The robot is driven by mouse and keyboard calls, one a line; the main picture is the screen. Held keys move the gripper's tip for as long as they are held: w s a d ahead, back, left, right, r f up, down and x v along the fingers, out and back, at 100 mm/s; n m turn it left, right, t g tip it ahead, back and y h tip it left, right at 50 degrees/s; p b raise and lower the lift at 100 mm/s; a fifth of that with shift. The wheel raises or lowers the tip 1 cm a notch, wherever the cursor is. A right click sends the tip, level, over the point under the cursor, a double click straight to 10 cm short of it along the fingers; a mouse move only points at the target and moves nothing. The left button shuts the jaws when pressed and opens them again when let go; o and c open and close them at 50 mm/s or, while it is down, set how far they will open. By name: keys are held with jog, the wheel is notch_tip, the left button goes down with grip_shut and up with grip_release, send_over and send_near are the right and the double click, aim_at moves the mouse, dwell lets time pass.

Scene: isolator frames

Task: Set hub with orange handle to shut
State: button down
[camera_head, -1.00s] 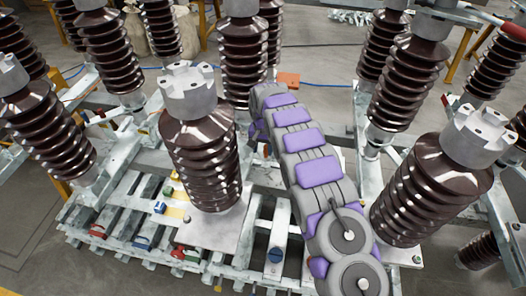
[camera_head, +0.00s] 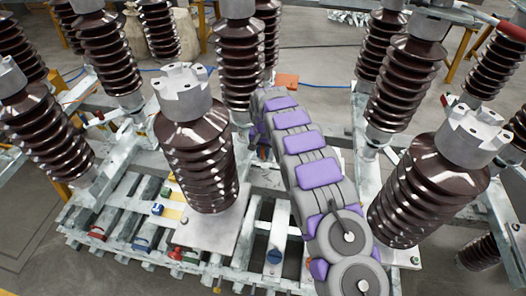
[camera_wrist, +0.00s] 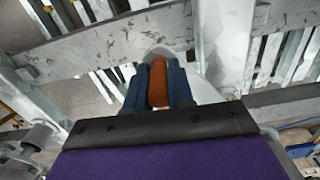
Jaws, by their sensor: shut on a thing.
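In the wrist view the orange handle (camera_wrist: 158,84) lies between the two blue fingers of my gripper (camera_wrist: 158,86). The fingers are shut on it from both sides. A rounded grey metal part (camera_wrist: 160,52), which may be the hub, shows just past the fingertips against a grey metal beam. Most of the hub is hidden by my gripper. In the head view my purple and grey arm reaches in between the insulators, and it hides the gripper and the handle.
Brown ribbed insulators stand close on both sides of my arm, one at the left (camera_head: 197,150) and one at the right (camera_head: 430,190). Grey slatted frames (camera_head: 130,225) lie below. An orange block (camera_head: 287,80) shows behind my arm, beside a blue cable (camera_head: 325,86).

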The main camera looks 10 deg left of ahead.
jog(key=shift+d+r, duration=0.1)
jog(key=s+a+m+p, duration=0.2)
jog(key=s+a+m, duration=0.1)
jog(key=a, duration=0.5)
jog(key=shift+s+a+p, duration=0.15)
jog(key=shift+s+p, duration=0.2)
jog(key=shift+r, duration=0.1)
jog(key=c, duration=1.1)
grip_release()
jog(key=shift+s, duration=0.1)
jog(key=shift+o, duration=0.6)
notch_tip(320, 180, up, 17)
jog(key=p, duration=0.2)
